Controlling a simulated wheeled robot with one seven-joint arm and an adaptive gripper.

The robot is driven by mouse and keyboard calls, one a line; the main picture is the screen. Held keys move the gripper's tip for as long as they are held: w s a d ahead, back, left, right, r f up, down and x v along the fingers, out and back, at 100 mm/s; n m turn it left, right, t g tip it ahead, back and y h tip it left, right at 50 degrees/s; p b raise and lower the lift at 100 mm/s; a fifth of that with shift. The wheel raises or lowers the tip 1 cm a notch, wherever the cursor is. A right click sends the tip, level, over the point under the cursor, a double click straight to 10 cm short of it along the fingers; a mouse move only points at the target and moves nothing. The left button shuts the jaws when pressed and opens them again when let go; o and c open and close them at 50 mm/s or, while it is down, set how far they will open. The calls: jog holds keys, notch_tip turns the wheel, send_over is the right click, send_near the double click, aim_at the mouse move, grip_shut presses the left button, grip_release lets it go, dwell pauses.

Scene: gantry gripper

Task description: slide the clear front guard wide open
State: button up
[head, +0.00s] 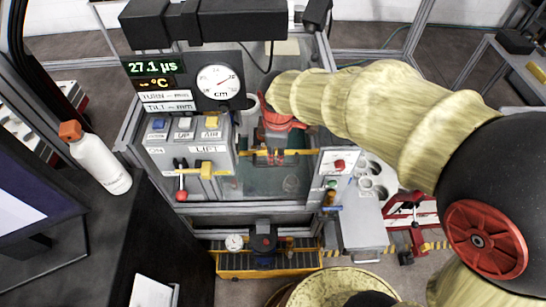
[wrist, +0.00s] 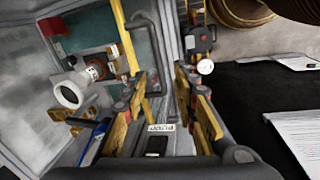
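The machine's clear front guard (head: 262,187) appears as a see-through panel between the left and right control boxes, with a yellow bar (head: 308,152) across its upper part. I cannot tell how far open it is. My arm reaches in from the right, and my gripper (head: 275,145) is near this bar, small and partly hidden in the head view. In the wrist view my gripper (wrist: 165,85) has its two yellow-sided fingers spread apart with a visible gap. A grey frame edge lies beyond that gap. Nothing is clearly held, and contact with the guard cannot be told.
The left control box (head: 190,150) has buttons and a red-knobbed lever. The right box (head: 339,163) has a red knob. A dark bench with a white bottle (head: 97,162) stands at the left. A grey-topped stand (head: 362,228) is at the right.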

aim_at(276, 166)
jog(key=f, duration=0.2)
jog(key=w+f+n+b, duration=0.1)
jog(key=f, duration=0.2)
jog(key=f+n, duration=0.1)
jog(key=f, duration=0.1)
jog(key=shift+w+f+b, duration=0.25)
jog(key=shift+w+b, duration=0.1)
grip_shut()
dwell(0.9)
